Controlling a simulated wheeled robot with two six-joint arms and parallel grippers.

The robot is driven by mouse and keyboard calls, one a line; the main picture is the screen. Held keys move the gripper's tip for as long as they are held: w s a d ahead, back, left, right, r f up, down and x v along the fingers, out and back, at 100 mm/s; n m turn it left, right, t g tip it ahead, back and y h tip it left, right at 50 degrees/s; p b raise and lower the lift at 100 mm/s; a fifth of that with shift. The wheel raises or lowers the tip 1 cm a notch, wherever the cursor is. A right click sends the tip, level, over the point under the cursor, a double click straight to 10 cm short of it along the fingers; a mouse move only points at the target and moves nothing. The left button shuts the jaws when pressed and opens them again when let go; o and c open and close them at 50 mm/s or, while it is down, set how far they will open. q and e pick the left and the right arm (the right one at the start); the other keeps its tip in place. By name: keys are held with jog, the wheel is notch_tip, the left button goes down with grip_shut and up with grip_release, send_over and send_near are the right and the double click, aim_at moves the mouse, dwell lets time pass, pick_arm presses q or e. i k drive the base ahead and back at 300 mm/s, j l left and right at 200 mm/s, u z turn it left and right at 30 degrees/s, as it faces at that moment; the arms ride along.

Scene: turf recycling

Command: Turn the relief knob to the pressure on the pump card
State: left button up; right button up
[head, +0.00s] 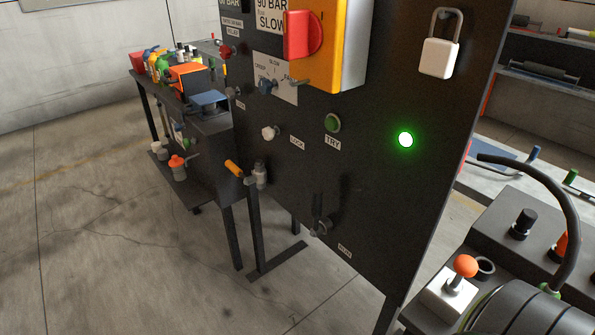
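A dark upright panel (375,185) fills the middle of the head view. A white card (271,22) at its top reads "90 BAR" and "SLOW"; its upper part is cut off. A small red knob (227,51) sits at the panel's left edge under a small label (233,31) that seems to read "RELIEF". Its setting is too small to tell. A blue knob (266,87) sits on a dial card (276,76) with "CREEP", "SLOW" and a partly hidden word. Neither gripper is in view.
A cluttered bench (205,122) stands left. Machinery with an orange-knobbed lever (465,266) stands lower right.

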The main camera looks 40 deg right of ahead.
aim_at(225, 51)
jog(key=i+j+z, duration=0.15)
jog(key=z, duration=0.3)
jog(key=i+j+z, duration=0.2)
jog(key=z, duration=0.25)
jog(key=i+j+z, duration=0.1)
jog(key=j+z, duration=0.2)
jog(key=z, duration=0.15)
